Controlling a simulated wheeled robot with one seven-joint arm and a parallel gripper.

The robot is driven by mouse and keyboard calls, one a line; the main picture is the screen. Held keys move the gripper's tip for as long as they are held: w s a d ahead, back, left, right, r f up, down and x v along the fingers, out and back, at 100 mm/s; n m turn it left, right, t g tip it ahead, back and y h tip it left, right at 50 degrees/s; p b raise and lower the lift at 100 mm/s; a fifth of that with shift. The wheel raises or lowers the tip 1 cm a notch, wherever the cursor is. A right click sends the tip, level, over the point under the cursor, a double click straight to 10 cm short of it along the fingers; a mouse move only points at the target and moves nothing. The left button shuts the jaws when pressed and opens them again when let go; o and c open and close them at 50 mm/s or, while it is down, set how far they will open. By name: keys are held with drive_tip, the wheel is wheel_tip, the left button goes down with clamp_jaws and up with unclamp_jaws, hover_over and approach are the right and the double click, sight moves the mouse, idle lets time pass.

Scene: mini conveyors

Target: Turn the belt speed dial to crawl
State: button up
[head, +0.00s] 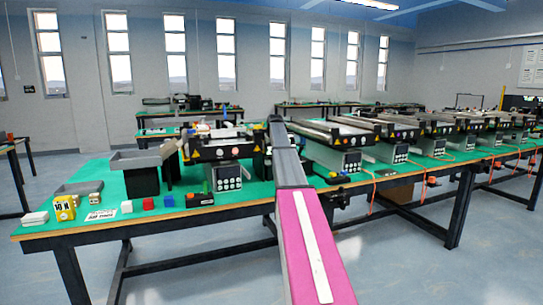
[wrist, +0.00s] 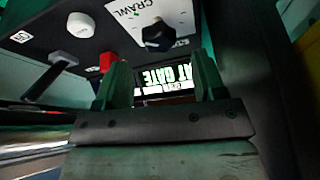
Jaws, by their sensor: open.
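In the wrist view, a dark faceted knob (wrist: 158,37), which looks like the speed dial, sits on a dark panel beside a white plate (wrist: 128,14) lettered CRAWL. Which way the dial points cannot be told. My gripper (wrist: 160,72) is open; its two fingers stand apart just below the knob in the picture, with nothing seen held between them. The knob lies beyond the fingertips and appears apart from them. In the head view, my arm reaches to the nearest conveyor (head: 219,150), and my gripper cannot be made out there.
The panel also bears a white knob (wrist: 80,25), a red button (wrist: 107,62) and a dark lever (wrist: 47,80). A lettered sign (wrist: 167,77) shows between the fingers. Coloured blocks, a yellow box (head: 64,208) and a dark bin (head: 141,180) stand on the green bench (head: 105,186).

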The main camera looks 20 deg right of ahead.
drive_tip(key=v, duration=0.7)
idle(0.3)
